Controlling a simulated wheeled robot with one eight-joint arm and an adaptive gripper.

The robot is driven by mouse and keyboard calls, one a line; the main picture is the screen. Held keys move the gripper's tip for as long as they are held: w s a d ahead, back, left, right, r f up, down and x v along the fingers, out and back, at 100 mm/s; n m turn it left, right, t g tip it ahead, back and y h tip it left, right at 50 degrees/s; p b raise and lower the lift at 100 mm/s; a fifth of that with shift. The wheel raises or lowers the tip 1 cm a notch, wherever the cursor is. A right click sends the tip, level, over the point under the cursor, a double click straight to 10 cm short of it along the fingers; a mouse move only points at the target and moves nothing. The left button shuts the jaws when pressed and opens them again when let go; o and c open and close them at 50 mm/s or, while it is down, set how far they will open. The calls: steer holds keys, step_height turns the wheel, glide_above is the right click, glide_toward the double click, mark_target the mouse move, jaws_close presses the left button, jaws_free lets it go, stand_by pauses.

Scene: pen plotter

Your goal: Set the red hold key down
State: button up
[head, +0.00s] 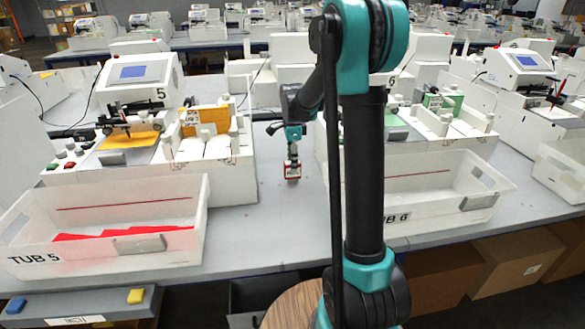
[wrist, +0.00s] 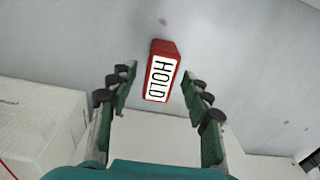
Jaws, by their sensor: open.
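The red hold key (wrist: 161,70) is a small red block with a white label reading HOLD. In the wrist view it lies between and slightly beyond my open fingertips, with a gap on both sides. My gripper (wrist: 158,88) is open around it. In the head view the red hold key (head: 292,172) shows at the tips of my gripper (head: 292,165), low over the grey table between the two plotter stations. It appears to rest on the table surface, though its underside is hidden.
Plotter 5 (head: 140,82) stands left of my gripper, with white tub 5 (head: 150,245) holding red sheets in front. Tub 6 (head: 440,200) stands to the right, partly behind my arm. The grey table (head: 260,225) is clear in front of the key.

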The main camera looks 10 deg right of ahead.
step_height(320, 180, up, 9)
stand_by(0.3)
steer(key=shift+s, duration=0.1)
